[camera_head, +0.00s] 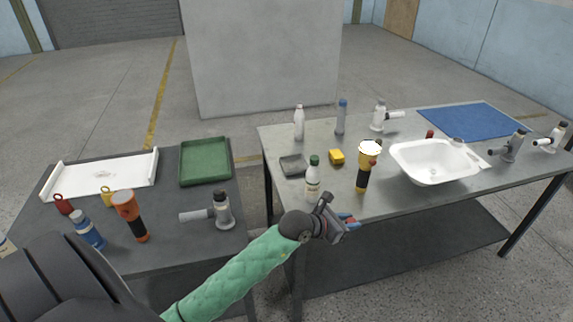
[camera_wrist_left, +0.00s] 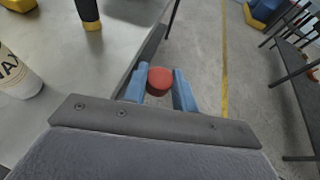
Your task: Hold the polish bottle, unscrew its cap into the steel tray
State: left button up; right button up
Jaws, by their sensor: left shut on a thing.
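My left gripper (camera_head: 347,222) is shut on a round red cap-like piece, just off the front edge of the right table. In the left wrist view the red piece (camera_wrist_left: 160,79) sits between the two blue fingertips (camera_wrist_left: 159,92); I cannot tell what is below it. A white bottle with a green cap (camera_head: 312,182) stands upright at the table's front, left of the gripper; its lettered side (camera_wrist_left: 15,75) shows in the left wrist view. A white bottle (camera_head: 299,124) and a grey blue-topped bottle (camera_head: 341,118) stand behind. I cannot tell which is polish. A small grey tray (camera_head: 293,165) lies near. My right gripper is out of view.
A yellow-black flashlight (camera_head: 365,166), yellow block (camera_head: 336,157) and white basin (camera_head: 432,160) stand on the right table. A blue mat (camera_head: 470,121) lies at its back. The left table holds a green tray (camera_head: 205,162) and white tray (camera_head: 100,178). A floor gap separates the tables.

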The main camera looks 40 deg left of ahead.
aim_at(299, 117)
jog(key=k+j, duration=0.15)
jog(key=j, duration=0.25)
jog(key=k+j, duration=0.15)
jog(key=j, duration=0.25)
jog(key=k+j, duration=0.15)
jog(key=j, duration=0.2)
jog(key=k+j+z, duration=0.1)
jog(key=j, duration=0.3)
jog(key=k+j, duration=0.25)
jog(key=j, duration=0.15)
